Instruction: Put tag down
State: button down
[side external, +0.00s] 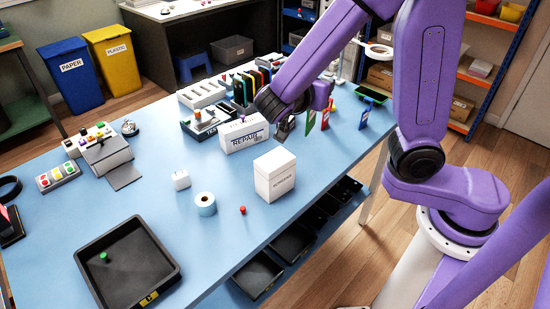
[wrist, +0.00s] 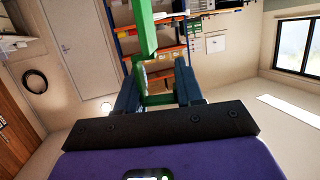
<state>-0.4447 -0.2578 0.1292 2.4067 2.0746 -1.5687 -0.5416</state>
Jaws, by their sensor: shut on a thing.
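My gripper (wrist: 160,92) is shut on a green tag (wrist: 147,35). In the wrist view the tag has a frame-like part between the two dark fingers and a long flat strip running away from them.
A white REPAIR box (side external: 243,136) and a second white box (side external: 275,177) stand near the gripper. A rack of coloured slots (side external: 250,85) is behind. A black tray (side external: 128,265) with a small green piece is at front left. The table's right side has free room.

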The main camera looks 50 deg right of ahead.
jog(key=s+a+r+n+t, duration=0.1)
jog(key=s+a+r, duration=0.1)
jog(key=s, duration=0.4)
jog(key=w+a+f, duration=0.1)
jog(key=w+f, duration=1.2)
jog(key=w, duration=0.1)
jog(key=shift+a+y, duration=0.25)
jog(key=shift+y, duration=0.05)
jog(key=shift+w+f, duration=0.1)
jog(key=shift+f, duration=0.1)
dwell(0.3)
jog(key=c, duration=0.7)
grip_release()
